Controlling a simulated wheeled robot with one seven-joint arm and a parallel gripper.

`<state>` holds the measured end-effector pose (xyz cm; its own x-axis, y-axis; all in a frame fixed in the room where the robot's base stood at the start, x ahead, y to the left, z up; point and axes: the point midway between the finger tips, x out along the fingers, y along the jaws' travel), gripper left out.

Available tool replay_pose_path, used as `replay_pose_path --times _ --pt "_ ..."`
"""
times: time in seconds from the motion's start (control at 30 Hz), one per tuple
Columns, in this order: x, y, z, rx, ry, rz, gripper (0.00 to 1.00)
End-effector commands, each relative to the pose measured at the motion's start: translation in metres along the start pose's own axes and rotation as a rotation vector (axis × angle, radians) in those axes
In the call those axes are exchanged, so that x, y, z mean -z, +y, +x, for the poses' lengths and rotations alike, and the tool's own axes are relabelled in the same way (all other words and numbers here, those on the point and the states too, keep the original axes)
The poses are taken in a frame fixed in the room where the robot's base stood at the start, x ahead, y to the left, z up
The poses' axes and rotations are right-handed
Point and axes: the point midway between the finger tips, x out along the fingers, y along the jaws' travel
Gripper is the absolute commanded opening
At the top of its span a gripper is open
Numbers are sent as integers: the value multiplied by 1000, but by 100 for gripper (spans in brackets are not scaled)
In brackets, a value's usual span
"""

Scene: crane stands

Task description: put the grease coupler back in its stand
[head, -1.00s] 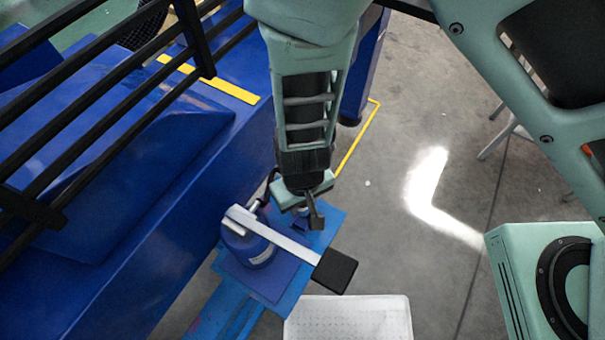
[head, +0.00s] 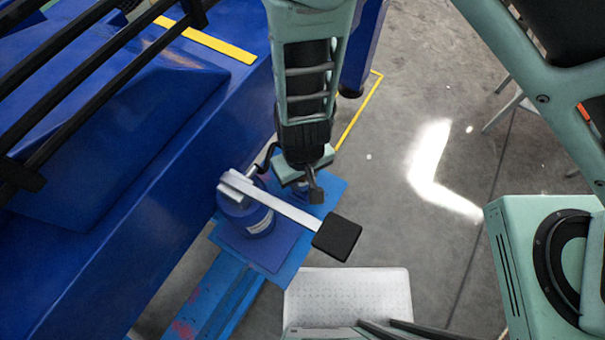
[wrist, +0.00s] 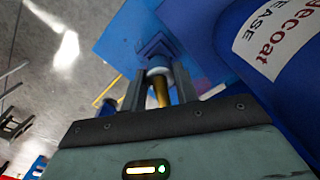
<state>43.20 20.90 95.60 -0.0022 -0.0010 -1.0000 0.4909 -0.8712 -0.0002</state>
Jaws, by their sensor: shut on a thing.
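My gripper (head: 309,188) is over the back right of a bright blue plate (head: 285,277), beside the grease pump. In the wrist view its two fingers (wrist: 160,84) are shut on the grease coupler (wrist: 161,93), a brass-coloured piece with a pale grey ring at its far end. The coupler's stand (wrist: 155,48) looks like a small dark blue square block on the plate, just beyond the coupler's end. I cannot tell whether the coupler touches it. In the head view the coupler is mostly hidden by my gripper.
The blue grease pump (head: 248,216) stands close to the left of my gripper. Its grey lever (head: 285,207) with a black grip (head: 337,237) reaches across in front. A blue machine body (head: 120,200) fills the left. Open concrete floor (head: 420,235) lies right.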

Motion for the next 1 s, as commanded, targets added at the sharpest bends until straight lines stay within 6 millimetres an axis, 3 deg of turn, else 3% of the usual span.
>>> replay_pose_path --times 0.77,0.8,0.83,0.87,1.0 --pt "0 0 27 0 1 0 0" --pt "0 0 25 0 1 0 41" --pt "0 0 24 0 1 0 49" --pt "0 0 24 0 1 0 55" --pt "0 0 24 0 1 0 55"
